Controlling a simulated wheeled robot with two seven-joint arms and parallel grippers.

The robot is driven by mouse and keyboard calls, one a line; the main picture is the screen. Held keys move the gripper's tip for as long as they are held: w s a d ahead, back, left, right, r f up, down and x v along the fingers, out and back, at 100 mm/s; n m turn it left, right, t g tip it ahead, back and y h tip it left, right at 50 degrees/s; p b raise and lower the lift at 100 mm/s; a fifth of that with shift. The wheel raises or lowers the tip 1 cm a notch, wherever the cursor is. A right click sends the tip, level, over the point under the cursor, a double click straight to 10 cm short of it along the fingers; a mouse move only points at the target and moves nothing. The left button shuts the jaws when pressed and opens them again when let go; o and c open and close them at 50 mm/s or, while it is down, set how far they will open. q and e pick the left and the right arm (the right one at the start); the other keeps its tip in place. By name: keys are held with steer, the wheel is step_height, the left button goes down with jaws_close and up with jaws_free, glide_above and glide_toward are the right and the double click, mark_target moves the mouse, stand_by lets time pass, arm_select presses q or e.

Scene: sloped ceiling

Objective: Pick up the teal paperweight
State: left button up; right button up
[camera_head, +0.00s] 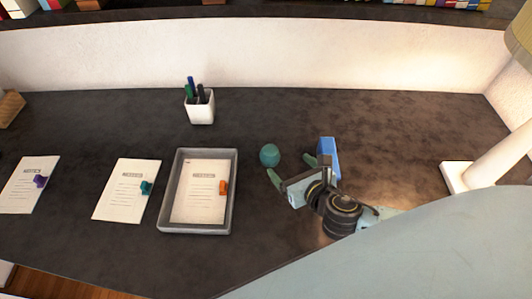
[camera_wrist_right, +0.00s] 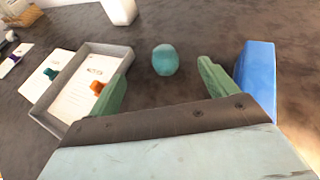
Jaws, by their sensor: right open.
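A rounded teal paperweight (camera_head: 269,155) stands on the dark desk, right of the grey tray. In the right wrist view the paperweight (camera_wrist_right: 165,60) is ahead of the fingers and between their lines, apart from both. My right gripper (camera_head: 291,169) is open and empty, just right of and nearer than the paperweight. Its green fingers also show in the right wrist view (camera_wrist_right: 163,88). My left gripper is not in view.
A blue box (camera_head: 329,158) stands close beside the right finger. The grey tray (camera_head: 233,195) holds a paper with an orange clip. A small teal clip (camera_head: 146,187) lies on another sheet. A white pen cup (camera_head: 200,110) stands behind. A lamp (camera_head: 490,165) is at right.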

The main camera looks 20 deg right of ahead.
steer(key=b, duration=0.3)
glide_toward(274, 160)
steer(key=shift+r, duration=0.35)
steer(key=shift+f+b, duration=0.2)
steer(key=shift+b, duration=0.1)
steer(key=b+x, duration=0.1)
steer(key=x, duration=0.7)
steer(key=b+x, duration=0.1)
steer(key=x, duration=0.4)
steer(key=shift+f, duration=0.25)
steer(key=shift+r, duration=0.1)
steer(key=c, duration=1.4)
